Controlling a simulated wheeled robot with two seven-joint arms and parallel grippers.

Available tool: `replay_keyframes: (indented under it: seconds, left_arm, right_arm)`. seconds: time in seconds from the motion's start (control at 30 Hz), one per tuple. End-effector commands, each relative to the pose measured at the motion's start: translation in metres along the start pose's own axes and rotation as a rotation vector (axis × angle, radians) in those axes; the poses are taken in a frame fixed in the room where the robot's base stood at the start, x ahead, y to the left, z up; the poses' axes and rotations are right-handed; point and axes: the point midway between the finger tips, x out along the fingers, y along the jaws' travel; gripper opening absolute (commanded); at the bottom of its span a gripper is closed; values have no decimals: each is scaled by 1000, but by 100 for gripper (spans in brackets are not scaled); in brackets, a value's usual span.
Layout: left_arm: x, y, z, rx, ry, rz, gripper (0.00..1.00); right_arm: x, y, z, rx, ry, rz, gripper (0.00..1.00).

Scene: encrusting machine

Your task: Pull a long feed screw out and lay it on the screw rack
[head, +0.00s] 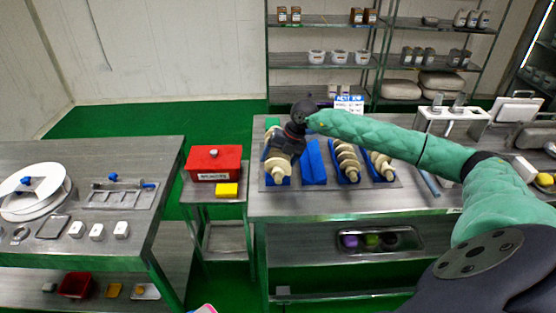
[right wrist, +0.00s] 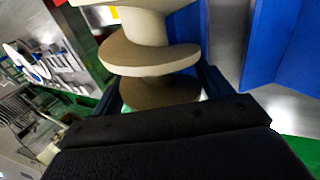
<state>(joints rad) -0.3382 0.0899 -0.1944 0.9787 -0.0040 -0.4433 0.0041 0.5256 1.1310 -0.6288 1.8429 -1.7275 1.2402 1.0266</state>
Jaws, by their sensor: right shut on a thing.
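My right gripper (head: 280,153) is at the left end of the screw rack (head: 330,185), shut on a cream feed screw (head: 278,170). In the right wrist view the held screw (right wrist: 150,55) shows its broad spiral flights between the fingers (right wrist: 165,95). The held screw is over the leftmost blue cradle; I cannot tell whether it rests in it or hangs just above. The blue cradle (head: 313,163) to its right is empty. Two more cream screws, one in the middle (head: 347,160) and one at the right (head: 382,165), lie in blue cradles. My left gripper is out of view.
A red toolbox (head: 214,163) and a yellow block (head: 227,190) sit on a small stand left of the rack bench. A steel table (head: 140,225) with parts is at the far left. Shelves (head: 320,60) stand behind. A blue rod (head: 429,183) lies right of the rack.

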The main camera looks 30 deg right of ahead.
Motion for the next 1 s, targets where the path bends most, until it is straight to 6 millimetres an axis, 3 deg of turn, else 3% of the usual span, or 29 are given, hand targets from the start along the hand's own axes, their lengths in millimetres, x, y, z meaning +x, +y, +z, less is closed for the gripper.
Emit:
replay_keyframes:
  seconds: [1.0]
  left_arm:
    - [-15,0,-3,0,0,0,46]
  right_arm:
    - [-38,18,0,0,-1,1,39]
